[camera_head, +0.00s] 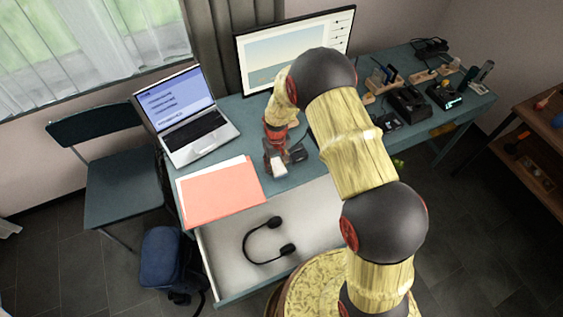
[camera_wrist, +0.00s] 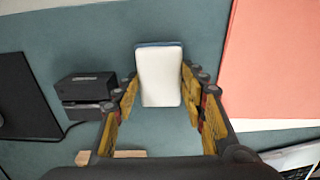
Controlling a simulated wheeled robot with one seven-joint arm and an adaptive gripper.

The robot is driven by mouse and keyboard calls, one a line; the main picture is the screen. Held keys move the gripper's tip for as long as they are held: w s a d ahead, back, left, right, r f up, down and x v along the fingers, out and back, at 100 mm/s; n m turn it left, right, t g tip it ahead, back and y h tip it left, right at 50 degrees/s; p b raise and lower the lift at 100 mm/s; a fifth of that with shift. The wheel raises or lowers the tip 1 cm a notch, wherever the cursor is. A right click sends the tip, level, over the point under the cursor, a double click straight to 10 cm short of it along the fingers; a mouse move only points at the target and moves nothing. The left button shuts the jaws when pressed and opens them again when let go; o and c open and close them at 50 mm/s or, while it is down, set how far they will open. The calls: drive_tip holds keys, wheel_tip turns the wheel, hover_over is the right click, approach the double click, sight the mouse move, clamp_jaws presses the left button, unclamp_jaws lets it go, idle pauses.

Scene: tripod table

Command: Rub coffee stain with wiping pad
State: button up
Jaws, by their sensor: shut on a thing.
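The wiping pad (camera_wrist: 160,75), white with a blue far edge, stands between my fingers in the wrist view. My gripper (camera_wrist: 159,92) is shut on it, with a yellow-sided finger on each side. In the head view the pad's pale face (camera_head: 280,168) shows below my gripper (camera_head: 277,152), over the teal desk (camera_head: 240,116) near its front edge. I cannot tell whether the pad touches the desk. No coffee stain shows in either view; my arm and the pad hide part of the desk.
A small black box (camera_wrist: 86,92) stands close beside my gripper. A red folder with papers (camera_head: 222,190) and a laptop (camera_head: 188,118) lie to the left, a monitor (camera_head: 292,50) behind. The open drawer (camera_head: 226,262) holds a headset (camera_head: 265,240). Chargers (camera_head: 408,104) stand right.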

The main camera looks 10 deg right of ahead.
sight(265, 175)
drive_tip(key=shift+s+a+f, duration=0.2)
drive_tip(key=shift+a+f, duration=0.05)
drive_tip(key=shift+a, duration=0.6)
drive_tip(key=shift+s+a+f, duration=0.15)
drive_tip(key=shift+a+f, duration=0.1)
drive_tip(key=shift+a, duration=0.6)
drive_tip(key=shift+s+a+f, duration=0.2)
drive_tip(key=shift+a+f, duration=0.05)
drive_tip(key=shift+a, duration=0.6)
drive_tip(key=shift+r, duration=0.1)
drive_tip(key=shift+w+r+p, duration=0.2)
drive_tip(key=shift+r+p, duration=0.3)
drive_tip(key=shift+r, duration=0.25)
drive_tip(key=shift+w+r+p, duration=0.15)
drive_tip(key=shift+r+p, duration=0.35)
drive_tip(key=shift+r, duration=0.25)
drive_tip(key=shift+s+r+p, duration=0.1)
drive_tip(key=shift+r+p, duration=0.8)
drive_tip(key=shift+r, duration=0.55)
wheel_tip(265, 175, up, 3)
drive_tip(key=shift+p, duration=0.85)
